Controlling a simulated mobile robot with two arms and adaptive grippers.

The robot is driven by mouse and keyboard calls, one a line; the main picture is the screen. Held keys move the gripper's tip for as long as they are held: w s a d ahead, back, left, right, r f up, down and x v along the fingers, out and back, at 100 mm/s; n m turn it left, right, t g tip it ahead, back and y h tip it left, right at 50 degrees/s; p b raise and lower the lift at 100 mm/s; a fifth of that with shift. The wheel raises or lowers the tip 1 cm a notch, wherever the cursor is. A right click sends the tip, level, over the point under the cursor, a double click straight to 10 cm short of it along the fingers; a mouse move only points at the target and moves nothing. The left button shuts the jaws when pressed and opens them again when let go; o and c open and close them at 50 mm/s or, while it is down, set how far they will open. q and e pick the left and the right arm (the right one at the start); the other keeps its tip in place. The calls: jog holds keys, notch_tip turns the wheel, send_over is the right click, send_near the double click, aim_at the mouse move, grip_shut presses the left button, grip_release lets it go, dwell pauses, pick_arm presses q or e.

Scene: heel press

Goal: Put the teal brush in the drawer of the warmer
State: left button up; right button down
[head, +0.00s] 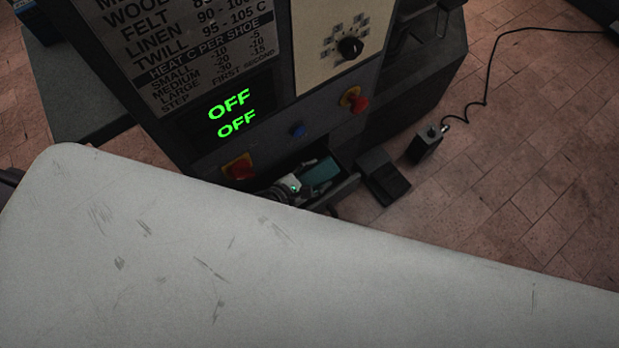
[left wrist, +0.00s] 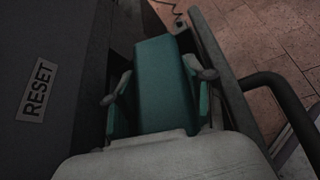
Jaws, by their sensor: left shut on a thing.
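The teal brush (head: 321,173) is inside the open drawer (head: 345,187) at the lower front of the warmer (head: 240,70). My left gripper (head: 296,186) reaches into the drawer from the left in the head view. In the left wrist view my left gripper (left wrist: 160,88) is shut on the brush (left wrist: 165,80), with a finger on each side of it. The drawer wall (left wrist: 232,75) runs along its right side. Whether the brush touches the drawer floor cannot be seen. My right gripper is not in view.
A pale scuffed surface (head: 150,250) fills the foreground and hides my arm. The warmer's display reads OFF twice. A red knob (head: 355,100) and blue button (head: 297,130) are above the drawer. A dark pedal (head: 383,177) and corded box (head: 426,143) are on the tiled floor to the right.

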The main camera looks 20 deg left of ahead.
aim_at(309, 175)
pick_arm(q)
jog(key=f, duration=0.2)
jog(key=shift+w+a+f+b, duration=0.25)
jog(key=shift+f+b, duration=0.05)
jog(key=shift+b, duration=0.1)
jog(key=shift+w+a+f+b, duration=0.15)
jog(key=shift+a+f+b, duration=0.1)
jog(key=shift+f, duration=0.35)
jog(key=shift+w+a+f+b, duration=0.1)
jog(key=shift+w+f+b, duration=0.1)
jog(key=shift+f, duration=0.35)
jog(key=shift+w+a+r+n+g+h+p, duration=0.15)
jog(key=shift+a+r+n+g+h+p, duration=0.15)
jog(key=shift+r+n+p, duration=0.3)
jog(key=shift+w+a+f+g+p, duration=0.1)
jog(key=shift+f+g+p, duration=0.05)
jog(key=shift+g+p, duration=0.2)
jog(key=shift+f+n+h, duration=0.25)
jog(key=shift+n+h, duration=0.15)
jog(key=shift+f, duration=0.75)
jog(key=shift+b, duration=0.3)
